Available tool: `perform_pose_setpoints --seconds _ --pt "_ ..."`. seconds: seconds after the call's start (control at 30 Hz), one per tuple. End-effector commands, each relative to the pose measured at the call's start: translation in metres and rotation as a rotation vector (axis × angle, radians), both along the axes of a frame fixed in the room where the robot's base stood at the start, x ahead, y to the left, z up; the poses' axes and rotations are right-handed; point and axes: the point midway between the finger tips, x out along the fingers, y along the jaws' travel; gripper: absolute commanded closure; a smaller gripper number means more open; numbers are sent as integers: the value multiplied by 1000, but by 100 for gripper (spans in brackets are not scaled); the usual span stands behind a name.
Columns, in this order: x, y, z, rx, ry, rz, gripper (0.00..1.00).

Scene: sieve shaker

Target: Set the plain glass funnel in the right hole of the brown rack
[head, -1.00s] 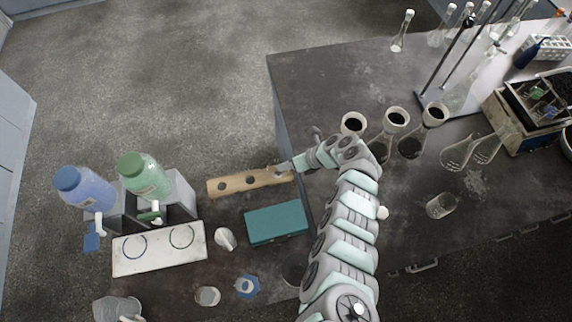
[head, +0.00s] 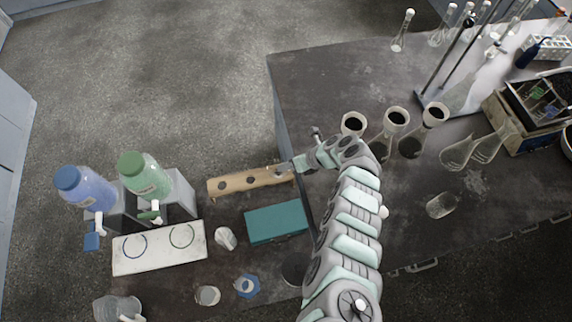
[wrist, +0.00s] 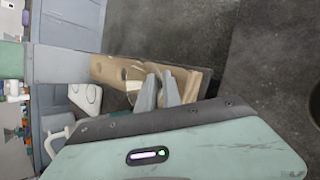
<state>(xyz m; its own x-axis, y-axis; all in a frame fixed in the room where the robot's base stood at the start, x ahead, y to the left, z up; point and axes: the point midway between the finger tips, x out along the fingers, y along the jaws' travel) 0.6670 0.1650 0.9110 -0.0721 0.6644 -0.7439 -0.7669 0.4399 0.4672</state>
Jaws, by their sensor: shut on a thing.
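The brown rack (head: 236,186) is a long wooden bar with round holes, lying left of the dark bench. My gripper (head: 283,169) is at the rack's right end, over the right hole, which it hides in the head view. In the wrist view my gripper (wrist: 158,88) has its two fingers close together, low over the rack (wrist: 104,68). The clear glass funnel (wrist: 133,74) shows faintly at the fingertips, over the rack's wood. My gripper is shut on it. I cannot tell how far its stem is in the hole.
A teal box (head: 276,223) stands just in front of the rack. A white two-ring plate (head: 160,248) and blue and green bottles (head: 145,176) are to the left. Several flasks (head: 396,120) stand on the bench to the right.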

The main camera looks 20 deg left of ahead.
Motion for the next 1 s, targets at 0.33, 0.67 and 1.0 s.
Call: perform_pose_setpoints --seconds 0.33,0.67,1.0 --pt "0 0 -1 -1 0 0 100" --pt "1 -1 0 -3 -3 -2 100" --pt "1 -1 -1 -3 -2 -2 83"
